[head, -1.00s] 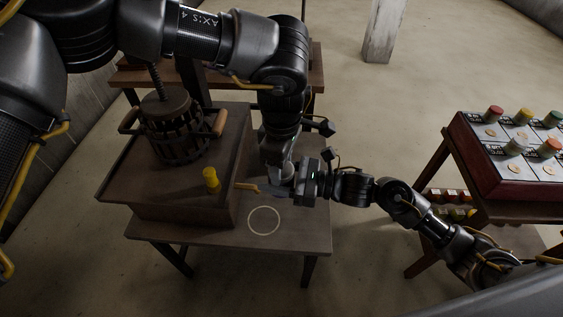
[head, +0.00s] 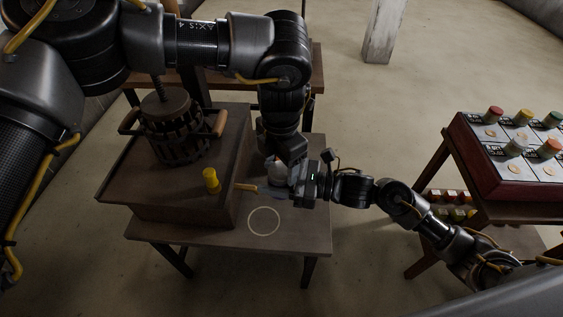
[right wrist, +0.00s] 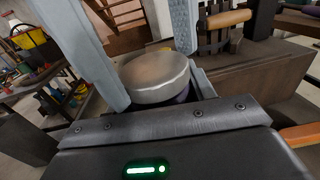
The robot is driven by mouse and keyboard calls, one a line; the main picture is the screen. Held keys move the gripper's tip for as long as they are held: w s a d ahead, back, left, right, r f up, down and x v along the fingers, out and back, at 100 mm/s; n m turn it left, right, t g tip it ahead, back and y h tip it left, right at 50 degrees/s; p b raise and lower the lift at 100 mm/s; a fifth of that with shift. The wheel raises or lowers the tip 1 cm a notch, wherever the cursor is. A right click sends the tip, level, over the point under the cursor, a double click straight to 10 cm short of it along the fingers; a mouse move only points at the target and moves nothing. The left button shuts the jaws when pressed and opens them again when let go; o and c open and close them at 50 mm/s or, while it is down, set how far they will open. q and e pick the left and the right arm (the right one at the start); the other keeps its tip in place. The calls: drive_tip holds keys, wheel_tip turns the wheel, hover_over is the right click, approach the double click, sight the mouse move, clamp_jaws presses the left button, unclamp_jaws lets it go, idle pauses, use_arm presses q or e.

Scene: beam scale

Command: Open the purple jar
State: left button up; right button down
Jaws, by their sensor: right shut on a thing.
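The purple jar shows in the right wrist view as a round grey metal lid (right wrist: 156,76) with a sliver of dark purple body (right wrist: 181,97) below it. The lid sits on the jar. In the head view the jar's pale top (head: 275,166) shows beside the press. My right gripper (head: 274,191) is shut on the jar, with its fingers on either side. My left gripper (head: 291,160) hangs close beside the jar top; its fingers are hidden, so I cannot tell its opening. Much of the jar body is hidden.
A wooden press (head: 176,128) with handles stands on a box at left, with a yellow cylinder (head: 211,180) on its edge. A white ring (head: 264,221) marks clear bench (head: 300,235). A rack of jars and a sloped board (head: 481,160) stand at right.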

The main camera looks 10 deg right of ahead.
use_arm(q)
drive_tip(key=shift+s+d, duration=0.25)
drive_tip(key=shift+s, duration=0.05)
